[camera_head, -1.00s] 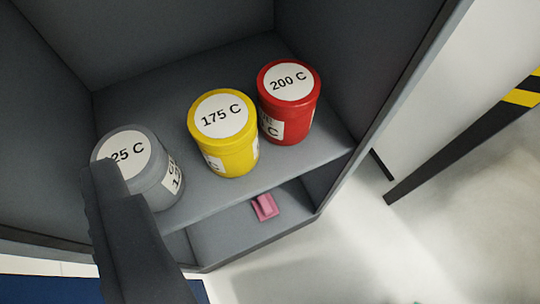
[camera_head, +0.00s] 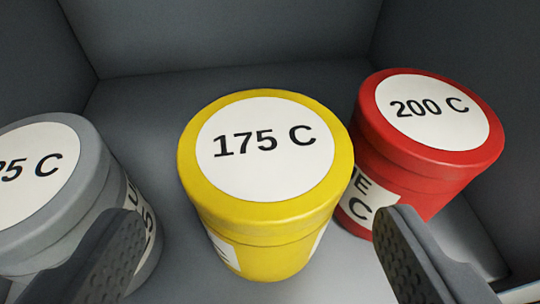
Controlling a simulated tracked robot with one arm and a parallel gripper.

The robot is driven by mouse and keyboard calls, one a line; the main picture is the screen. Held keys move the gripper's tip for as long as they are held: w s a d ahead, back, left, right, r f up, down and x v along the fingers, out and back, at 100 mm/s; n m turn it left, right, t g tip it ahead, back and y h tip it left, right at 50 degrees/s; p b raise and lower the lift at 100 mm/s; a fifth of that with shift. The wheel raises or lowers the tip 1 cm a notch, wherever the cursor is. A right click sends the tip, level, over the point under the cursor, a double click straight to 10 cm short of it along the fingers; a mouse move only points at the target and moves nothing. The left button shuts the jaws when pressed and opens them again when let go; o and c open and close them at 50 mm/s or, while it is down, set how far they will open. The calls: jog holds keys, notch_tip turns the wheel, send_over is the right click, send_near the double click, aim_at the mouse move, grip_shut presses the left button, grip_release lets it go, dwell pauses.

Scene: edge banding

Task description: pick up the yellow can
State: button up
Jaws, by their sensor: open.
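The yellow can (camera_head: 267,245) stands upright on the grey shelf in the middle of the view, with a white "175 C" label on its lid. My gripper (camera_head: 255,245) is open. Its left finger shows at the lower left, in front of the grey can, and its right finger at the lower right, in front of the red can. The yellow can appears between the two fingers, with a gap on each side in the picture. Nothing is held. The lower front of the yellow can runs down near the bottom edge.
A grey can (camera_head: 45,190) stands to the left, partly cut off by the picture edge. A red can (camera_head: 425,150) labelled "200 C" stands close on the right of the yellow can. The shelf's grey walls (camera_head: 220,35) enclose the back and sides.

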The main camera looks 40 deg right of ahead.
aim_at(265, 182)
jog(key=b+x, duration=0.2)
jog(key=x, duration=0.4)
jog(key=shift+d+f, duration=0.2)
jog(key=shift+f, duration=0.05)
jog(key=shift+w+d, duration=0.2)
jog(key=shift+w, duration=0.15)
jog(key=c, duration=0.9)
